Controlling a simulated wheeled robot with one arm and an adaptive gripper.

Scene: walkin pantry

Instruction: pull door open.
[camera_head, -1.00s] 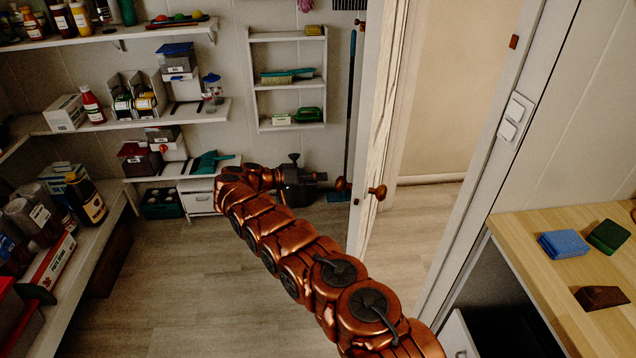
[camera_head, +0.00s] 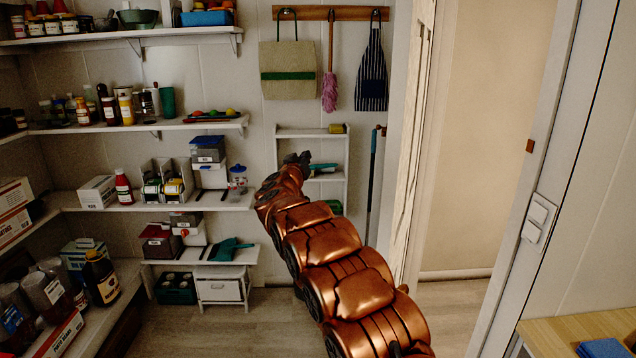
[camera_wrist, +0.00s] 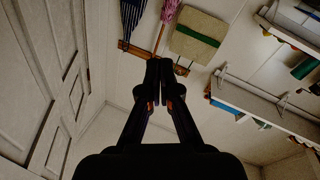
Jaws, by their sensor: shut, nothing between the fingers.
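The white door (camera_head: 408,150) stands open and is seen almost edge-on in the head view, right of my arm. Its panelled face (camera_wrist: 45,85) fills the left side of the wrist view. The door knobs are not visible now; my copper arm covers part of the door's lower area. My gripper (camera_head: 297,159) is raised in front of the small wall shelf, left of the door and apart from it. In the wrist view my gripper (camera_wrist: 160,78) has its black fingers together, with nothing between them.
The doorway right of the door shows a beige wall (camera_head: 480,130). Loaded shelves (camera_head: 190,126) line the left and back. An apron (camera_head: 371,75) and bag (camera_head: 288,70) hang above. A wooden counter (camera_head: 560,330) is at lower right.

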